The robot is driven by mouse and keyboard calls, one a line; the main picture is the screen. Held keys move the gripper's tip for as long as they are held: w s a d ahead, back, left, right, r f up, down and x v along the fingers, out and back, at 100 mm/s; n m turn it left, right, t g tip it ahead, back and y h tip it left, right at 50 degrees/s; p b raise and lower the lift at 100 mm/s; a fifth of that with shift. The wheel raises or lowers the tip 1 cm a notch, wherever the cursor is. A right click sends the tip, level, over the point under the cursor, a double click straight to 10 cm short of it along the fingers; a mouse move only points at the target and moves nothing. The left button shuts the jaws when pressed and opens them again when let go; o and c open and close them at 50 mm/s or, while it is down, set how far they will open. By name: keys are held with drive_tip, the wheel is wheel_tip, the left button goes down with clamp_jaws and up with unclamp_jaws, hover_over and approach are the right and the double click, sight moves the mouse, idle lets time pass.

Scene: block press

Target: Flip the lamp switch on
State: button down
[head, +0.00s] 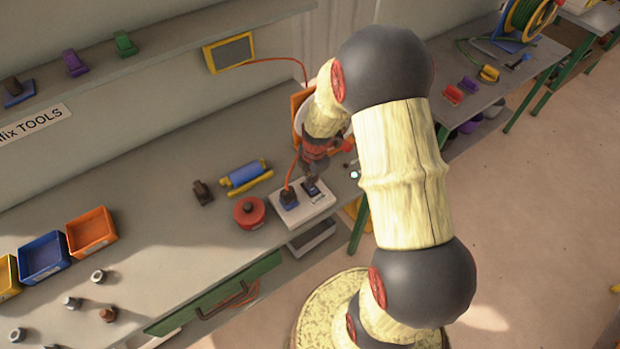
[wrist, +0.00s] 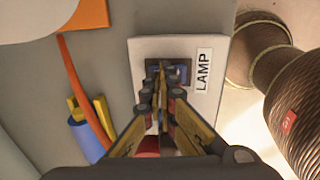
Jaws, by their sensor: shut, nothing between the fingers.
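The white switch box (head: 318,206) stands near the table's right front edge. Its LAMP label (wrist: 202,70) shows in the wrist view, right of the dark-framed blue switch (wrist: 184,72). My gripper (head: 311,181) points down over the switch. In the wrist view my gripper (wrist: 158,72) has its fingertips together, over the left and middle part of the switch and hiding much of it. I cannot tell whether the tips touch it or which way the switch is tipped.
A red round container (head: 249,212) and a blue roller on a yellow base (head: 246,176) stand left of the box. An orange object (head: 297,104) is partly hidden behind my arm. Coloured bins (head: 91,231) stand at the left.

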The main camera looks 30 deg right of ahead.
drive_tip(key=shift+p, duration=0.3)
drive_tip(key=shift+w+a+f+g+p, duration=0.1)
drive_tip(key=shift+w+f+g+p, duration=0.05)
drive_tip(key=shift+g+p, duration=0.2)
drive_tip(key=shift+w+f, duration=0.1)
drive_tip(key=shift+f, duration=0.1)
drive_tip(key=shift+s, duration=0.2)
